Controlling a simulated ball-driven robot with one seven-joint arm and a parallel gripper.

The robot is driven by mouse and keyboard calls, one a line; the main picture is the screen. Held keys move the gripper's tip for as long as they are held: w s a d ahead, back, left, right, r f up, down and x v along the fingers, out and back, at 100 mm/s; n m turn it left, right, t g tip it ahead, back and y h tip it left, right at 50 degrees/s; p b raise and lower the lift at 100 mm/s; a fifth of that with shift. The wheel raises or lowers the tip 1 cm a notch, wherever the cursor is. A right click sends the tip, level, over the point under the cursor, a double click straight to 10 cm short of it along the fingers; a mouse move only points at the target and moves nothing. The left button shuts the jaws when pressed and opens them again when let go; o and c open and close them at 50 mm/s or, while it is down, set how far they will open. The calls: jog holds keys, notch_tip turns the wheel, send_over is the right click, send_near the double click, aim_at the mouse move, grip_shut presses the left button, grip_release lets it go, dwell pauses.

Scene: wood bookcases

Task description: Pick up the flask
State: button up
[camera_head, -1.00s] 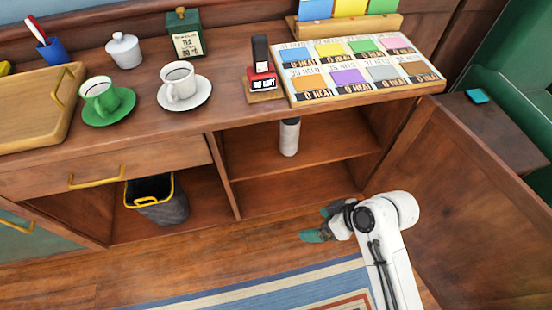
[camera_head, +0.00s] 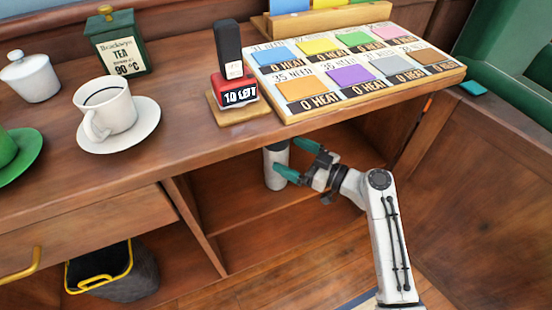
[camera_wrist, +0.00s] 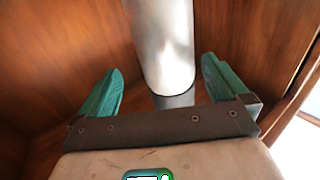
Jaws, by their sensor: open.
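The flask (camera_head: 276,166) is a silver-grey cylinder standing upright on the shelf under the counter, its top partly hidden by the counter's edge. My gripper (camera_head: 299,160) reaches into the shelf opening from the right, with its teal fingers at the flask. In the wrist view the flask (camera_wrist: 165,45) lies ahead, between the two spread teal fingers of my gripper (camera_wrist: 158,88). The gripper is open, with room on both sides of the flask. I cannot tell whether a finger touches it.
The counter edge (camera_head: 150,158) overhangs the shelf close above my gripper. A vertical divider (camera_head: 196,222) stands left of the flask. On the counter are a stamp (camera_head: 233,85), a white cup (camera_head: 108,108) and a board of coloured cards (camera_head: 350,70). A dark bin (camera_head: 125,275) stands lower left.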

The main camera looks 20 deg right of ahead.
aim_at(270, 149)
jog(key=shift+s+a+x, duration=0.1)
jog(key=shift+a+x, duration=0.05)
jog(key=shift+x, duration=0.95)
jog(key=shift+s+a+x, duration=0.1)
jog(key=shift+x, duration=1)
jog(key=shift+s+a+x, duration=0.1)
jog(key=shift+a+x, duration=0.05)
jog(key=shift+x, duration=1)
jog(key=shift+c, duration=0.3)
jog(key=c, duration=1.2)
jog(key=shift+c, duration=0.4)
jog(key=shift+r, duration=0.15)
